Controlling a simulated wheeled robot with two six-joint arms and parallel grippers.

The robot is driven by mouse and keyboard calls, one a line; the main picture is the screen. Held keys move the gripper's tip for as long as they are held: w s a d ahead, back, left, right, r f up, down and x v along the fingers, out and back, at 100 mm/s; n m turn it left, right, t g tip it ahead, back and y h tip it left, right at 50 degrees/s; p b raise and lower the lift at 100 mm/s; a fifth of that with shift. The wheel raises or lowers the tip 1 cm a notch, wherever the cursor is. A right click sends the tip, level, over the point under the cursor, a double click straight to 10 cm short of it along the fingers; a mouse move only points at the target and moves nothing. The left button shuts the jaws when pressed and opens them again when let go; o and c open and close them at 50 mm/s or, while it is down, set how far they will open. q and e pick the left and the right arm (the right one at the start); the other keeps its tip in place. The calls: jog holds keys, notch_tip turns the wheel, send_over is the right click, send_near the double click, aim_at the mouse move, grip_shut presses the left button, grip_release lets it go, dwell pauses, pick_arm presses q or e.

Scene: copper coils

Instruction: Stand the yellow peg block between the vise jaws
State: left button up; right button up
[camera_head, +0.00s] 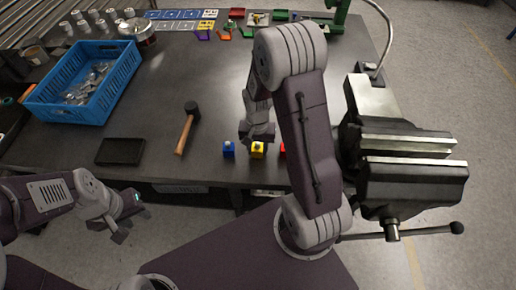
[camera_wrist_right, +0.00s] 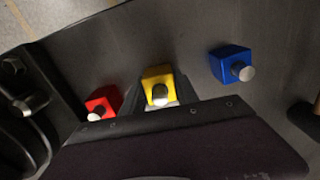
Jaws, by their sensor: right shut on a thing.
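The yellow peg block (camera_head: 257,151) stands on the table near its front edge, its pale peg pointing up. It also shows in the right wrist view (camera_wrist_right: 157,78). My right gripper (camera_head: 258,139) is shut on it, its fingers largely hidden behind the gripper body in the right wrist view. The bench vise (camera_head: 415,185) is at the table's right edge, its jaws apart with a gap between them; my right arm hides part of its left side. My left gripper (camera_head: 126,222) hangs in front of the table, away from the blocks; its finger opening is unclear.
A blue peg block (camera_head: 228,150) and a red one (camera_head: 283,150) flank the yellow block closely. A hammer (camera_head: 187,128), a black tray (camera_head: 120,151) and a blue crate (camera_head: 85,82) of metal parts lie to the left. The table's middle is clear.

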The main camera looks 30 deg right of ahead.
aim_at(257, 144)
jog(key=shift+r+p, duration=1.6)
jog(key=shift+r, duration=0.4)
jog(key=shift+f, duration=0.1)
